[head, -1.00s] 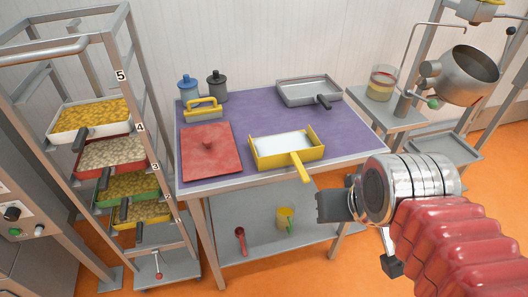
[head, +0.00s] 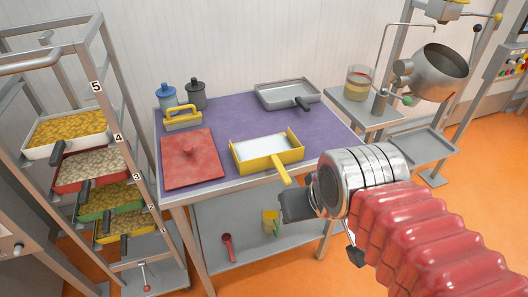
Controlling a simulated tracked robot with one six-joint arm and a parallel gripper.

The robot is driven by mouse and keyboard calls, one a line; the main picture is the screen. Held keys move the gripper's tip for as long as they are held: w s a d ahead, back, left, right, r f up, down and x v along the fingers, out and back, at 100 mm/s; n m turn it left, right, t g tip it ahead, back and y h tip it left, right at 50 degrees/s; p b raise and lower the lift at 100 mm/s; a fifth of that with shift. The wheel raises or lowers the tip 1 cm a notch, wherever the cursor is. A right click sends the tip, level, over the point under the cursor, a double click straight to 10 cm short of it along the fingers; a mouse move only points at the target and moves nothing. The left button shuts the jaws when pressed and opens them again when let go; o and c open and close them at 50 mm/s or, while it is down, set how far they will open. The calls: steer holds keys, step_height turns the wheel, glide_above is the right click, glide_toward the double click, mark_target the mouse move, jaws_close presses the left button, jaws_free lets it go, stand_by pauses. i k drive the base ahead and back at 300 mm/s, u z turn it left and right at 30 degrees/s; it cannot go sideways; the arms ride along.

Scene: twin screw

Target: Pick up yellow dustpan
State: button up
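The yellow dustpan (head: 268,162) sits on the purple top of the table, near its front edge. It holds a white, smooth mass, and its yellow handle points forward over the table's edge. My gripper (head: 290,205) is in front of the table, just below and right of the handle's end in the picture. The handle does not appear to be between the fingers. I see the gripper from the side and behind, so its opening is hidden.
A grey pan (head: 287,94) and a yellow-handled tool (head: 183,118) stand behind. A tray rack (head: 108,140) is at left. The lower shelf holds a yellow cup (head: 270,220) and red scoop (head: 228,247).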

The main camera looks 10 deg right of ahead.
mark_target(276, 150)
steer(key=z, duration=0.05)
steer(key=i, duration=1)
steer(key=u, duration=0.05)
